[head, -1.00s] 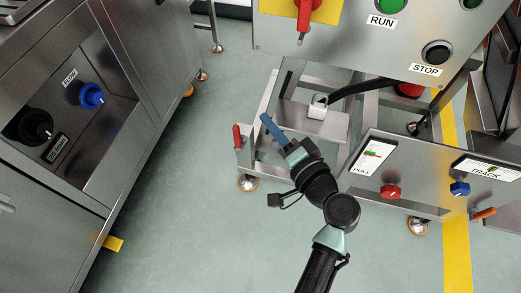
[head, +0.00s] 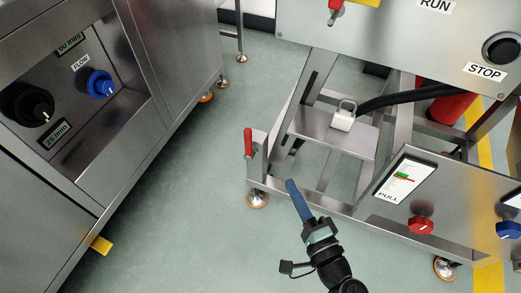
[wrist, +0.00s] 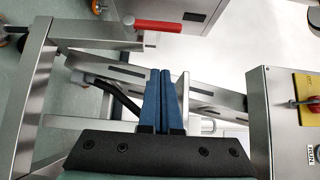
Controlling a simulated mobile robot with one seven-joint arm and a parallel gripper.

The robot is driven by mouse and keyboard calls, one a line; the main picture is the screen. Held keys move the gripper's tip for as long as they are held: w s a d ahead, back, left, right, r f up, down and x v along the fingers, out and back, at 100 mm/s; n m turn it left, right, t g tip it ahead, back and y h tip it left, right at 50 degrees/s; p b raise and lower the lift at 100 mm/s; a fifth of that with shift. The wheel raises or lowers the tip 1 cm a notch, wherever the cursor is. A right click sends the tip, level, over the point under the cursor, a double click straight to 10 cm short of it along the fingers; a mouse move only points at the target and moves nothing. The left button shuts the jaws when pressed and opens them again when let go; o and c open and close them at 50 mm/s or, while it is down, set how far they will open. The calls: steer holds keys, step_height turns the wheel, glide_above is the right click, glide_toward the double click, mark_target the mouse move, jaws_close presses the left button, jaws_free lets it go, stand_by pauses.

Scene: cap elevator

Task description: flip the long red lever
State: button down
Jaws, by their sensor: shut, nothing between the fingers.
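A long red lever (head: 248,142) stands upright at the left front corner of the steel frame in the head view. In the wrist view the red lever (wrist: 158,26) lies across the top, fixed to the end of a steel bar. My gripper (head: 291,184) has blue fingers and is below and right of the lever in the head view, apart from it. In the wrist view my gripper (wrist: 160,72) shows its fingers pressed together with nothing between them, pointing toward the lever with a gap.
A red switch on a yellow plate (head: 359,2) sits at the top of the machine. A white padlock-like block (head: 343,116) rests on the frame's shelf. A red knob (head: 420,225) is on the lower right panel. A steel cabinet (head: 150,60) stands left; open floor lies between.

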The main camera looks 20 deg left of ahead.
mark_target(249, 145)
steer(key=s+a+b+x, duration=0.2)
steer(key=b+x, duration=0.3)
steer(key=x, duration=0.7)
steer(key=shift+w+a, duration=0.3)
steer(key=shift+a, duration=0.05)
steer(key=shift+r, duration=0.15)
steer(key=shift+a+p, duration=0.2)
steer(key=shift+p, duration=0.5)
